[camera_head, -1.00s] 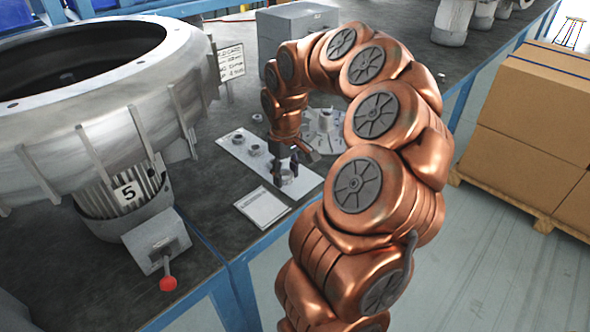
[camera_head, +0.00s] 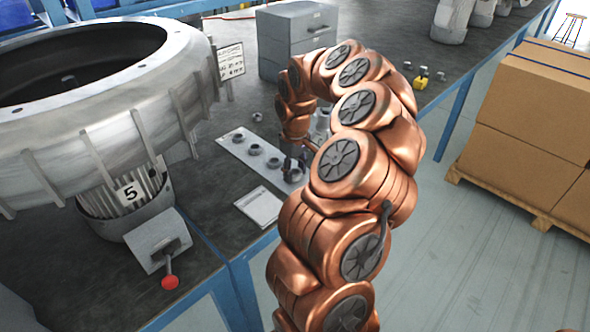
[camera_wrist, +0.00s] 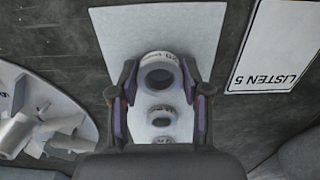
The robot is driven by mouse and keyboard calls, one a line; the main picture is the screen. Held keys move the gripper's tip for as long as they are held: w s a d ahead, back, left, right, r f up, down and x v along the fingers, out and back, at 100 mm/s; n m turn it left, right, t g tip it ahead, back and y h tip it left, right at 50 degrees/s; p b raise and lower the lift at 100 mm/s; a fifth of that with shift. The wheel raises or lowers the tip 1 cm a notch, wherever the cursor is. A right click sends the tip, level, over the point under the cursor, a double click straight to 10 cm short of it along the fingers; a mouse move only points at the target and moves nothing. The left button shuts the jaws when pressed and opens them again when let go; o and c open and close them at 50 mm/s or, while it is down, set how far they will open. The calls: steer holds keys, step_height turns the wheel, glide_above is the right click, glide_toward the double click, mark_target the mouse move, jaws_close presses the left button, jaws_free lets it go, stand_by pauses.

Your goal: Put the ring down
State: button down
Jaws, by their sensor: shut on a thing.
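My gripper (camera_wrist: 160,70) is shut on a pale grey ring (camera_wrist: 160,75) with small dark lettering on its rim. The ring sits between the fingertips over the light plate (camera_wrist: 112,38); I cannot tell whether it touches the plate. Two more rings (camera_wrist: 162,116) show behind it between the fingers, nearer the palm. In the head view my gripper (camera_head: 295,163) is at the near right end of the plate (camera_head: 228,146), partly hidden by my arm. Rings stand in a row along the plate, one of them in the middle (camera_head: 255,150).
A white card reading "LISTEN 5" (camera_wrist: 275,45) lies beside the plate. A finned impeller (camera_wrist: 45,125) is on its other side. The large metal housing (camera_head: 130,85) stands left, with a red-knobbed lever (camera_head: 169,282) in front. A grey box (camera_head: 297,40) stands behind.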

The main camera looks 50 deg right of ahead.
steer(key=shift+f+b, duration=0.3)
steer(key=shift+f, duration=0.05)
steer(key=shift+f, duration=0.25)
steer(key=c, duration=0.5)
jaws_free()
steer(key=shift+f, duration=0.1)
steer(key=shift+c, duration=0.2)
steer(key=shift+r, duration=0.2)
